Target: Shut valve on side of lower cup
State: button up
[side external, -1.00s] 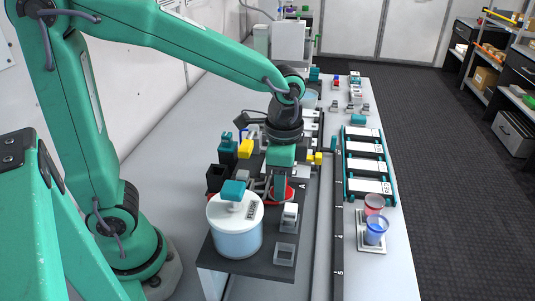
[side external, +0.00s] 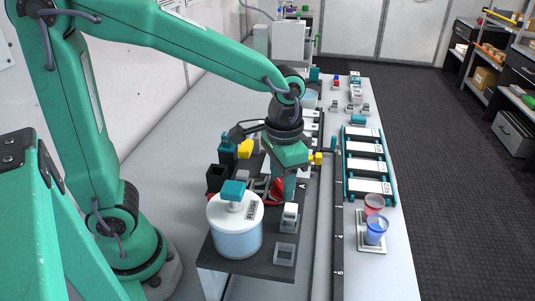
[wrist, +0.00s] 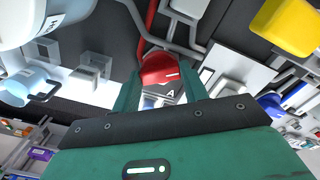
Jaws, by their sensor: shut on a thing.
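A red valve handle (wrist: 158,70) sits between the two green fingers of my gripper (wrist: 160,88) in the wrist view. The gripper is shut on it. In the side view, my gripper (side external: 284,190) points down at the red handle (side external: 277,187), which is partly hidden by the finger. It is on the dark board, just behind and right of a light-blue cup-like vessel (side external: 236,238) with a white lid and teal knob. A red pipe (wrist: 150,25) runs from the handle in the wrist view.
A small white-and-grey block (side external: 290,214) is close in front. Red (side external: 374,203) and blue cups (side external: 375,231) stand on the right.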

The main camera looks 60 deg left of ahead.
aim_at(281, 184)
jog(key=n, duration=0.5)
jog(key=shift+n, duration=0.3)
jog(key=n, duration=0.5)
jog(key=shift+w+n, duration=0.1)
jog(key=shift+n, duration=0.3)
jog(key=o, duration=0.7)
jog(key=shift+r, duration=0.1)
jog(key=shift+r, duration=3.85)
